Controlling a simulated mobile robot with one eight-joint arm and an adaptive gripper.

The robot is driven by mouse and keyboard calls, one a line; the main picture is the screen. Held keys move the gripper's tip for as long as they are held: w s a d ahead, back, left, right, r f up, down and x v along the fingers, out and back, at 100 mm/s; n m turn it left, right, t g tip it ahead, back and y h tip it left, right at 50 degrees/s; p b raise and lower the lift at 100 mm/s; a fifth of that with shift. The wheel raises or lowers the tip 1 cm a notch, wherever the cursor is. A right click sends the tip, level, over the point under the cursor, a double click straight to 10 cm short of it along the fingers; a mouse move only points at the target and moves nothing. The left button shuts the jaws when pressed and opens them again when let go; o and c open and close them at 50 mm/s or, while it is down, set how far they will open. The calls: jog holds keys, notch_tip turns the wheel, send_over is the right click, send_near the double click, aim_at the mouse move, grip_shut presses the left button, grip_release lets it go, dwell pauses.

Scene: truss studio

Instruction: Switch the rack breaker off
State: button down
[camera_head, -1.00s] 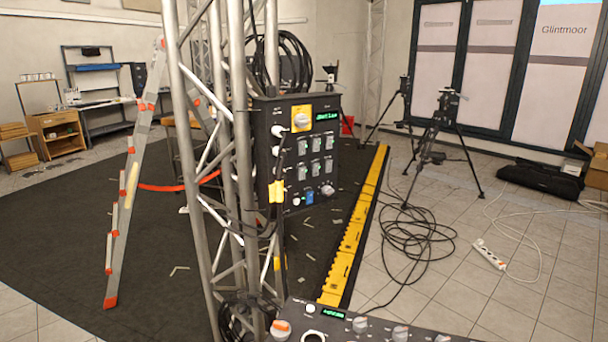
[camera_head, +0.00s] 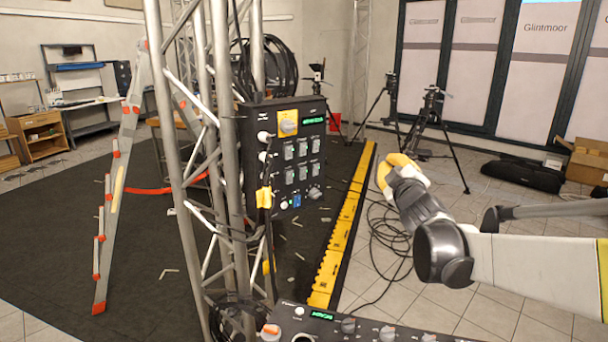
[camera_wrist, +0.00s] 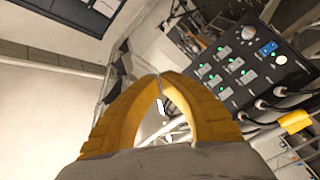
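A black rack panel (camera_head: 270,150) is fixed to the truss. It has a rotary knob on a yellow plate (camera_head: 288,123), a green display (camera_head: 313,120), rows of small grey switches (camera_head: 302,149) and a blue rocker (camera_head: 297,201). I cannot tell which control is the rack breaker. In the wrist view the panel (camera_wrist: 225,95) appears tilted at upper right, with green lights beside its switches and the blue rocker (camera_wrist: 268,47). My gripper (camera_head: 388,172) is in the air right of the panel, apart from it. Its yellow fingers (camera_wrist: 159,80) meet at the tips, with nothing between them.
A second control panel (camera_head: 350,325) is at the bottom, in front. Truss tubes (camera_head: 222,120) and a ladder (camera_head: 115,190) stand left. Black cables (camera_head: 263,215) hang at the rack panel's left edge. Tripods (camera_head: 430,125) stand behind my arm. A yellow floor strip (camera_head: 343,240) runs right of the rack.

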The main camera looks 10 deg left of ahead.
jog(key=w+a+f+n+y, duration=0.1)
jog(key=w+a+n+y, duration=0.2)
jog(key=w+a+n, duration=0.15)
jog(key=n+g+y+p, duration=0.2)
jog(key=n+g+y, duration=0.2)
jog(key=n+y, duration=0.5)
send_near(289, 173)
jog(key=s+d+n, duration=0.1)
jog(key=s+d, duration=0.3)
jog(key=shift+s+f+h, duration=0.1)
jog(key=shift+f+h, duration=0.1)
jog(key=shift+h, duration=0.1)
jog(key=b+x, duration=0.4)
jog(key=x, duration=0.9)
jog(key=shift+a+f, duration=0.1)
jog(key=shift+a, duration=0.1)
jog(key=shift+w+a, duration=0.2)
jog(key=shift+w, duration=0.1)
